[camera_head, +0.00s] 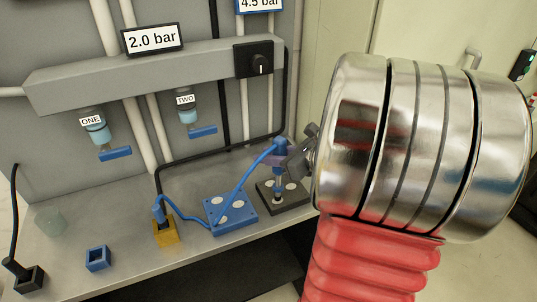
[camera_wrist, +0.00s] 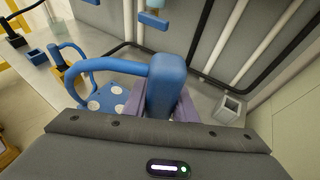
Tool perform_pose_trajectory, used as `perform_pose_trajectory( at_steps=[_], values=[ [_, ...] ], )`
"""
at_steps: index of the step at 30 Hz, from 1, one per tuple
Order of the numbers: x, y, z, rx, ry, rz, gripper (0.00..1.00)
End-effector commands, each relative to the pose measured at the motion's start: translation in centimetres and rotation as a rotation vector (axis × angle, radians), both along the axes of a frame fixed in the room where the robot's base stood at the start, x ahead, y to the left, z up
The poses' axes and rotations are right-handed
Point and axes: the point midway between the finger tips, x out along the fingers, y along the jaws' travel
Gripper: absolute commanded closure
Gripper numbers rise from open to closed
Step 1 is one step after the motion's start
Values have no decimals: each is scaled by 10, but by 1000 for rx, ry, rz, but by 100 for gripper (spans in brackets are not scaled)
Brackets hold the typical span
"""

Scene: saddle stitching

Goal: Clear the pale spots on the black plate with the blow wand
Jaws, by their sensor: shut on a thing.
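The black plate (camera_head: 292,200) lies on the bench in the head view, with pale spots on its top. My gripper (camera_head: 285,158) is shut on the blue blow wand (camera_head: 279,150), holding it roughly upright over the plate. The wand's tip is close above the plate; I cannot tell whether it touches. A blue hose (camera_head: 240,181) runs from the wand toward the yellow block (camera_head: 166,233). In the wrist view the wand (camera_wrist: 162,88) stands between the purple-grey fingers, and the black plate is hidden. The blue plate (camera_head: 217,213) with pale spots lies just left of the black plate.
A blue socket block (camera_head: 98,259), a black block (camera_head: 29,280) with a black hose, and a clear cup (camera_head: 50,221) stand to the left. Valves ONE (camera_head: 94,125) and TWO (camera_head: 187,113) hang from the manifold behind. A pale square socket (camera_wrist: 231,108) shows in the wrist view.

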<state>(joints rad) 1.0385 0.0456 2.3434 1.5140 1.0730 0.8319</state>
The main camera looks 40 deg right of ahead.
Motion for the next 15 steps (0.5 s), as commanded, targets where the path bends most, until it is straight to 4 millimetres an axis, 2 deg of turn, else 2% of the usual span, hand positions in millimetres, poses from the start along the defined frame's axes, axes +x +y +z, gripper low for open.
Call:
perform_pose_trajectory(
  at_steps=[15],
  values=[
    [0,0,-6,0,0,1,100]
  ],
)
